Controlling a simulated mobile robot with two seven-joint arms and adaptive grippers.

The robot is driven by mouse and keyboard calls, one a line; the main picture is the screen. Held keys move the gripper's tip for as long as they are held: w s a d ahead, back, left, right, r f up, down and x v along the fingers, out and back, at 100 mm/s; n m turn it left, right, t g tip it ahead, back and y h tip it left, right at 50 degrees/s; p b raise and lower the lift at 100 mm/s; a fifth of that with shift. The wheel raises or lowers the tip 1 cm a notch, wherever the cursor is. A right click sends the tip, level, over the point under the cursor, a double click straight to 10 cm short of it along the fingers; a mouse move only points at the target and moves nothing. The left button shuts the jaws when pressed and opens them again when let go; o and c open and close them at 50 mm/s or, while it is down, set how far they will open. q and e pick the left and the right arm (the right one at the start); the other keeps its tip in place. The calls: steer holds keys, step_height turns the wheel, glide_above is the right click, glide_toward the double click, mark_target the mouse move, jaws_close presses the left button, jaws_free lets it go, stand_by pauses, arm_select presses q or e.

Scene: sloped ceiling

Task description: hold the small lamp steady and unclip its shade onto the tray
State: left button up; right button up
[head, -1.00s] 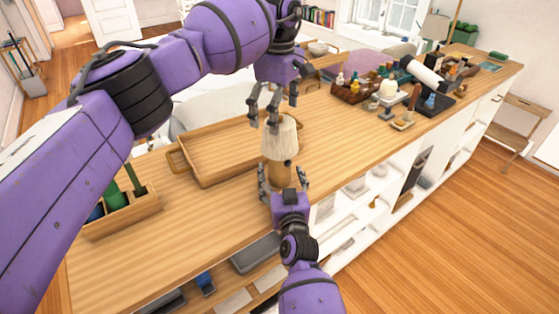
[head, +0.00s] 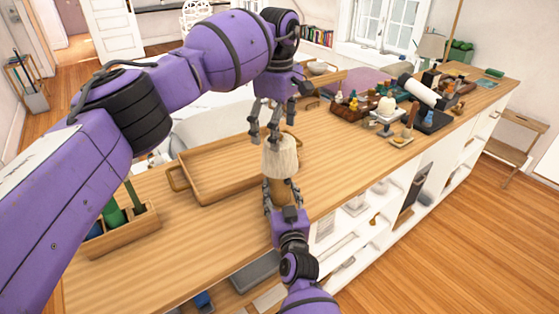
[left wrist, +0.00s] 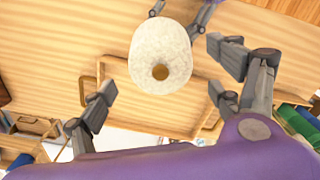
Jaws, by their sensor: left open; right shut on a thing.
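The small lamp stands on the wooden counter in the head view, with a cream shade (head: 280,157) over a tan base (head: 284,191). My right gripper (head: 282,196) is shut on the base from the front. My left gripper (head: 266,122) is open just above the shade, fingers pointing down. In the left wrist view the shade (left wrist: 160,55), with a round hole in its top, lies ahead of the open left fingers (left wrist: 160,85); I cannot tell whether they touch it. The empty wooden tray (head: 222,195) lies left of the lamp.
A wooden caddy (head: 122,236) with green items stands at the counter's left end. Several small objects, a white-topped stand (head: 386,112) and a dark tray (head: 432,121) crowd the right rear. Counter between lamp and stand is clear.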

arm_select(q)
steer(key=r, duration=0.3)
steer(key=shift+w+a+r+t, duration=0.1)
steer(key=shift+w+a+t, duration=0.1)
steer(key=shift+a+t, duration=0.1)
steer(key=r+n, duration=0.2)
steer(key=s+r+n, duration=0.1)
steer(key=r+n, duration=0.1)
steer(key=shift+s+d+t, duration=0.1)
steer(key=shift+s+t, duration=0.05)
steer(key=shift+t, duration=0.15)
steer(key=shift+s+d+r+n, duration=0.15)
steer(key=shift+s+n, duration=0.05)
steer(key=shift+n, duration=0.4)
steer(key=shift+s+d+f+n, duration=0.15)
steer(key=shift+f+n, duration=0.3)
steer(key=shift+n, duration=0.65)
steer(key=f, duration=0.3)
steer(key=w+f, duration=0.1)
steer(key=f, duration=0.7)
steer(key=shift+w, duration=0.3)
steer(key=c, duration=1.2)
arm_select(e)
steer(key=shift+r, duration=0.1)
arm_select(q)
steer(key=shift+o, duration=0.2)
